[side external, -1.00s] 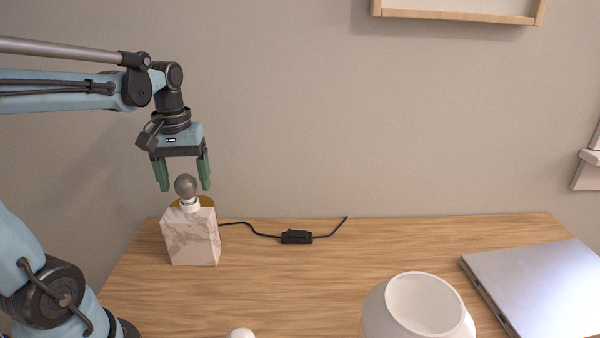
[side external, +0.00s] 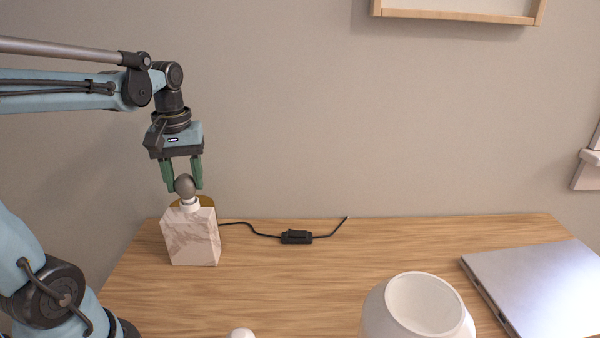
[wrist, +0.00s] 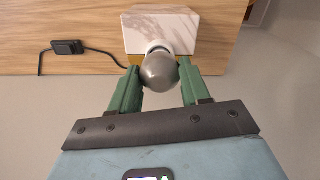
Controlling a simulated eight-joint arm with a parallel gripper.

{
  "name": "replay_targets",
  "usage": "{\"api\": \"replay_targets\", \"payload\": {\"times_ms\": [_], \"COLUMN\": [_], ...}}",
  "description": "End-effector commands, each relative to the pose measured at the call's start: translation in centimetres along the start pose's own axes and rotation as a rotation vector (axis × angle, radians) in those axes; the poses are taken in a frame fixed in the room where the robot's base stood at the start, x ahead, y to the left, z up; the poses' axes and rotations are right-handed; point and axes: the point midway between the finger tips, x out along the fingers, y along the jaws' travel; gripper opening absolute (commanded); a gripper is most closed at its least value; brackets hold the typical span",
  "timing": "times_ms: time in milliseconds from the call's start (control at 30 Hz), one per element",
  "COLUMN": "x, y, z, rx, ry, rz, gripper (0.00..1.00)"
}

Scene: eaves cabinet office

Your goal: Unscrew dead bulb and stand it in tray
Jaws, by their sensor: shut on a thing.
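The dead bulb (side external: 185,186) is grey and round. It stands upright in the white socket (side external: 190,204) on top of the marble lamp base (side external: 192,237), at the left of the desk. My gripper (side external: 184,188) points down from above and is shut on the bulb, one green finger on each side. In the wrist view the bulb (wrist: 159,72) sits between the two fingertips, with the lamp base (wrist: 162,32) beyond it. No tray can be made out in these views.
A black cord with an inline switch (side external: 297,237) runs right from the lamp base. A white globe (side external: 418,307) and a small white rounded object (side external: 241,334) are at the front edge. A laptop (side external: 540,285) lies at right. The middle of the desk (side external: 330,265) is clear.

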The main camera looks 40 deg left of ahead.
Motion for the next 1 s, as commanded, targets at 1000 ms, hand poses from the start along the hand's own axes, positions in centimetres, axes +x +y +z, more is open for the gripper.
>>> {"api": "replay_targets", "payload": {"times_ms": [1000], "x": [-0.03], "y": [-0.04], "z": [-0.01], "rx": [-0.735], "ry": [0.001], "rz": [-0.001], "gripper": [0.15]}}
